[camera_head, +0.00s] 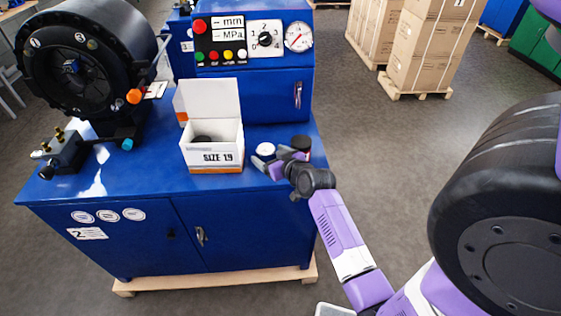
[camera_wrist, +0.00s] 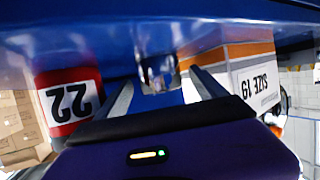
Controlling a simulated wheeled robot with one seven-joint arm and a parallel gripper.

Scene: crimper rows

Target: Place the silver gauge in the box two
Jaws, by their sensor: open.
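My gripper (camera_head: 276,162) is over the right end of the blue bench top, right of the open box. In the wrist view its two fingers (camera_wrist: 160,85) are apart. A small shiny metallic thing, probably the silver gauge (camera_wrist: 157,72), shows between the fingertips, and I cannot tell if they touch it. A round white-topped thing (camera_head: 265,149) beside the gripper in the head view may be the same item. An open white and orange box marked SIZE 19 (camera_head: 215,158) stands on the bench with something dark inside. It also shows in the wrist view (camera_wrist: 255,80). No box marked two is visible.
A dark-topped cylinder (camera_head: 301,143) stands by the gripper; a red and black one marked 22 (camera_wrist: 70,100) shows in the wrist view. A black crimping machine (camera_head: 85,55) and a valve block (camera_head: 62,152) occupy the left of the blue bench (camera_head: 130,190), marked 2.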

